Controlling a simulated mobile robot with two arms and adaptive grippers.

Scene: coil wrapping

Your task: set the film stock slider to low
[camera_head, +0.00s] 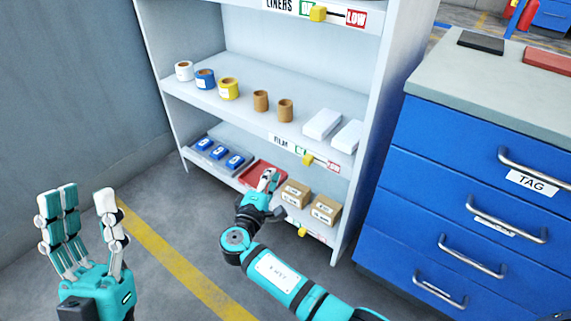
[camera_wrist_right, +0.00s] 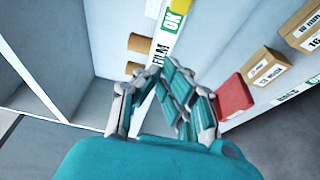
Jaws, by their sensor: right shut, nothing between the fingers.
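The film stock slider is a strip on the front edge of the middle shelf, with a FILM label (camera_head: 280,142), a green OK mark and a red LOW mark (camera_head: 333,167). Its yellow knob (camera_head: 308,159) sits beside the OK mark, apart from LOW. The FILM strip also shows in the right wrist view (camera_wrist_right: 158,50), with the green OK mark (camera_wrist_right: 175,15) at the top. My right gripper (camera_head: 268,178) is shut and empty, below and left of the knob; it also shows in the wrist view (camera_wrist_right: 153,72). My left gripper (camera_head: 85,203) is open and empty, away from the shelf.
The liners slider (camera_head: 318,13) is on the shelf edge above. A red tray (camera_head: 262,174) and cardboard boxes (camera_head: 325,209) are on the bottom shelf, with another yellow knob (camera_head: 302,232) below. A blue drawer cabinet (camera_head: 440,190) stands right. Floor is clear left.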

